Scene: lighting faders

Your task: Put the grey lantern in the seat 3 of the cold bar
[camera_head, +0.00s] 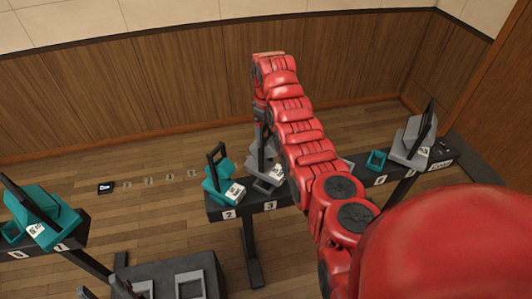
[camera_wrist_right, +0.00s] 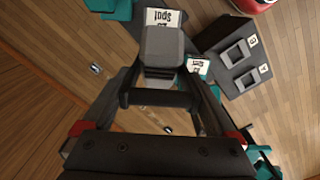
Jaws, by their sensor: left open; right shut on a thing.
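My right gripper (camera_head: 262,130) hangs at the end of the red arm, over the cold bar (camera_head: 222,212). It is shut on the handle of the grey lantern (camera_head: 262,172). The lantern's grey body also shows in the right wrist view (camera_wrist_right: 162,48), below the fingers, with a white "spot" label beyond it. The lantern is at the seat marked 3 (camera_head: 269,206), just right of the teal lantern (camera_head: 220,185) at seat 2. The arm partly hides it, so I cannot tell whether it rests fully in the seat.
Another grey lantern (camera_head: 415,140) stands at the bar's right end. An empty teal seat (camera_head: 377,159) lies left of it. A second bar at the left carries a teal lantern (camera_head: 42,212). A dark box with grey-framed sockets (camera_head: 190,282) stands at the front.

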